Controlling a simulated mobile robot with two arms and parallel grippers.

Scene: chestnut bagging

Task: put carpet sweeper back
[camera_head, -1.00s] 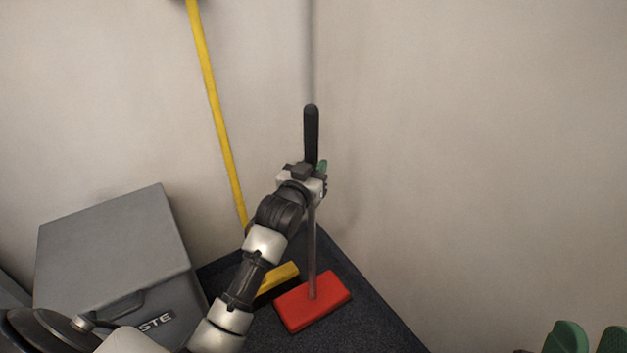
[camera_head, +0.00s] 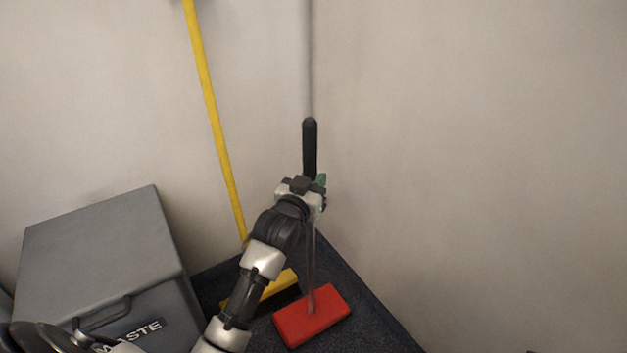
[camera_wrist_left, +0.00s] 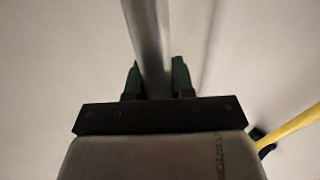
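The carpet sweeper has a red head (camera_head: 313,316), a thin grey pole and a black handle (camera_head: 310,147). It stands nearly upright in the wall corner, its head on or just above the dark mat (camera_head: 372,318). My left gripper (camera_head: 319,186) is around the pole just below the black handle. In the left wrist view the grey pole (camera_wrist_left: 148,40) passes between the two green fingers (camera_wrist_left: 156,80), which look closed against it. My right gripper does not show.
A yellow broom (camera_head: 218,120) leans on the wall to the left, its yellow head (camera_head: 284,283) partly behind my left arm. A grey waste bin (camera_head: 95,250) stands at the left. Walls close in behind and to the right of the sweeper.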

